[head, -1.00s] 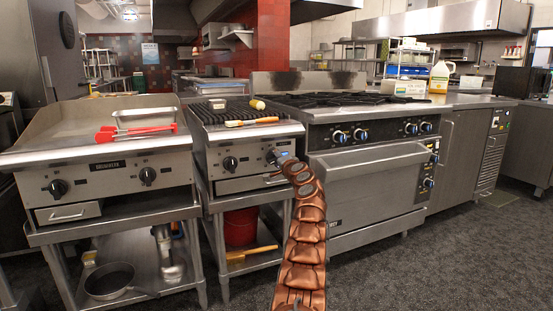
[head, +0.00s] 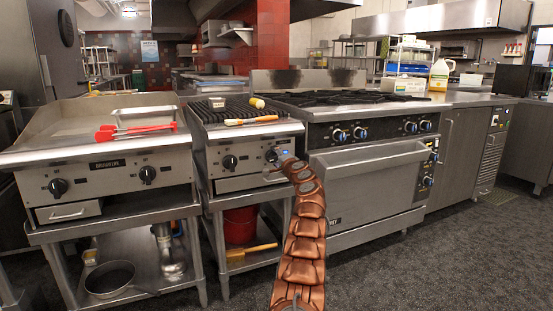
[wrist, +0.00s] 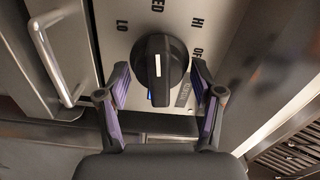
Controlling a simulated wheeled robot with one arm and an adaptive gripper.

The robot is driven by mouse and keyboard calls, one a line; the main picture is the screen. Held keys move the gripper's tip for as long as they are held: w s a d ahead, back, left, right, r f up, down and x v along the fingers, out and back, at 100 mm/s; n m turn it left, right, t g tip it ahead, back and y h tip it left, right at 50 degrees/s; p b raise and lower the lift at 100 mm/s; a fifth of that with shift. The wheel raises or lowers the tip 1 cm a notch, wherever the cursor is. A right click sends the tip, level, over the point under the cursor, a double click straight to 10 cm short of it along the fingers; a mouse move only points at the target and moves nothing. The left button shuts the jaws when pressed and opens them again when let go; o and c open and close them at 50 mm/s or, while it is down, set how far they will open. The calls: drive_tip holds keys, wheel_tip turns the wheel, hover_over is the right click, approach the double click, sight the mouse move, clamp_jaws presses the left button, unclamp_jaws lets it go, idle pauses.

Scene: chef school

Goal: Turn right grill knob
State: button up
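The grill (head: 225,150) is the middle unit in the head view, with two black knobs on its front panel. Its left knob (head: 230,162) is in plain sight. My gripper (head: 276,157) is at the right knob and mostly hides it in the head view. In the wrist view the right knob (wrist: 160,72) is black with a white line, close to upright in the picture. LO, MED, HI and OFF are printed around it. My gripper (wrist: 160,88) is open there, one finger on each side of the knob, with small gaps visible.
A griddle (head: 105,150) with red-handled tongs (head: 135,130) stands left; a range (head: 370,150) with several blue-ringed knobs stands right. A drawer handle (wrist: 60,60) is near the gripper in the wrist view. A brush (head: 250,121) lies on the grill top. The floor in front is clear.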

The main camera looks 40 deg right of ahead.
drive_tip(key=shift+s+a, duration=0.1)
drive_tip(key=shift+a, duration=0.1)
idle(0.4)
drive_tip(key=v, duration=0.7)
idle(0.8)
drive_tip(key=shift+s+d, duration=0.1)
drive_tip(key=shift+s, duration=0.05)
idle(0.3)
